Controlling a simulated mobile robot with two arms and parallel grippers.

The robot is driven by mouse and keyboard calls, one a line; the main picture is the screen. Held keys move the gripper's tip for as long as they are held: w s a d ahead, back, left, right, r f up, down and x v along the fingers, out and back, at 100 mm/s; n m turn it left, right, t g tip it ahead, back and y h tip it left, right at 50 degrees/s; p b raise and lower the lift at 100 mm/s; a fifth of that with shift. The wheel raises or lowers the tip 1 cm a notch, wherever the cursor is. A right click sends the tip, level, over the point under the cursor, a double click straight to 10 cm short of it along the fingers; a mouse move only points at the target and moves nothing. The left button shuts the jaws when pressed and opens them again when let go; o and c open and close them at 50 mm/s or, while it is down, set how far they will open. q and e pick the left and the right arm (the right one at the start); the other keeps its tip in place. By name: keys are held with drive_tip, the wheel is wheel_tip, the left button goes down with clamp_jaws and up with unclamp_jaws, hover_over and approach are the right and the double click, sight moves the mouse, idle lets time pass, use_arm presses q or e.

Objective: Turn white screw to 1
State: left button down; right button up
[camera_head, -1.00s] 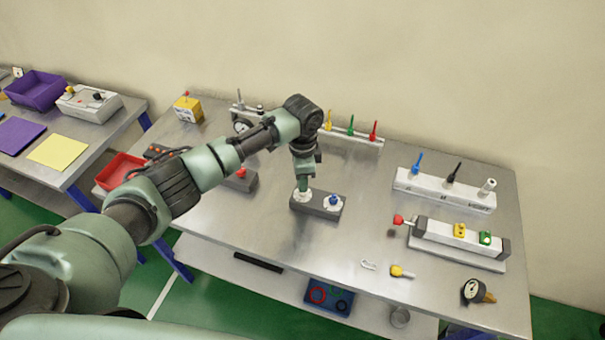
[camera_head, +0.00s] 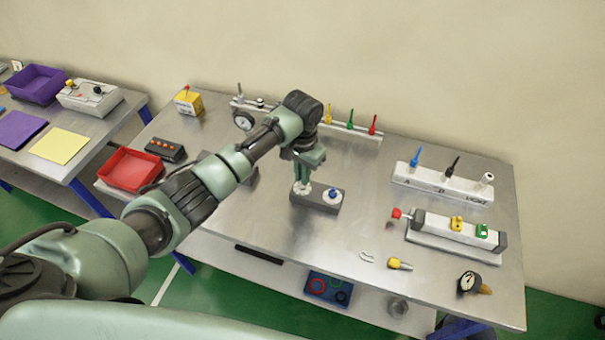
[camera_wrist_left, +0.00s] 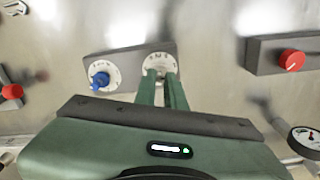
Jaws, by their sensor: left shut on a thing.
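A dark grey block (camera_head: 316,203) on the steel table carries two round white dials. The right dial has a blue screw (camera_head: 333,194), which also shows in the left wrist view (camera_wrist_left: 101,79). The white screw is on the other dial (camera_wrist_left: 159,63), mostly hidden by my fingers. My left gripper (camera_head: 304,183) points down at it, its two green fingers (camera_wrist_left: 161,78) shut on the white screw. Some dial marks show around it, but they are too small to read. My right gripper is not in view.
A block with a red knob (camera_wrist_left: 291,61) stands beside the dial block. A white rail with several coloured levers (camera_head: 350,126), a white lever block (camera_head: 443,183) and a red tray (camera_head: 132,170) stand around.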

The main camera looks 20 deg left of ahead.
use_arm(q)
drive_tip(key=shift+w+r+n, duration=0.15)
drive_tip(key=shift+n, duration=0.15)
idle(0.4)
drive_tip(key=c, duration=1.5)
unclamp_jaws()
wheel_tip(320, 180, up, 7)
drive_tip(key=shift+f+b, duration=0.1)
drive_tip(key=shift+b, duration=1.05)
drive_tip(key=shift+r, duration=0.45)
